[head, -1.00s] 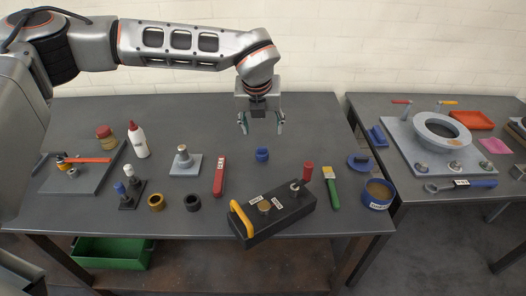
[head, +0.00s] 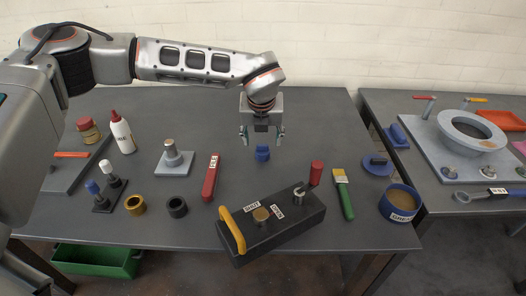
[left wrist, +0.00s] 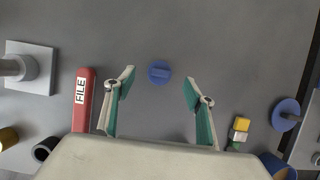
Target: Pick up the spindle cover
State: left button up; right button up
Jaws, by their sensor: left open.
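A small blue cap (head: 262,153), which looks like the spindle cover, stands on the grey table near its middle. My left gripper (head: 262,135) hangs just above it, pointing down, with its jaws apart and nothing between them. In the left wrist view the round blue cap (left wrist: 159,72) shows midway between the two green-padded fingertips (left wrist: 160,80), clear of both. My right gripper is not in view.
A red file (head: 210,178) lies left of the cap. A black block (head: 272,222) with a yellow handle and red-topped lever stands in front. A green-handled brush (head: 344,193), blue lidded disc (head: 377,164) and grease tin (head: 400,202) are to the right.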

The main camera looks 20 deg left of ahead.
aim_at(263, 145)
pick_arm(q)
jog(key=x, duration=0.5)
jog(key=c, duration=1)
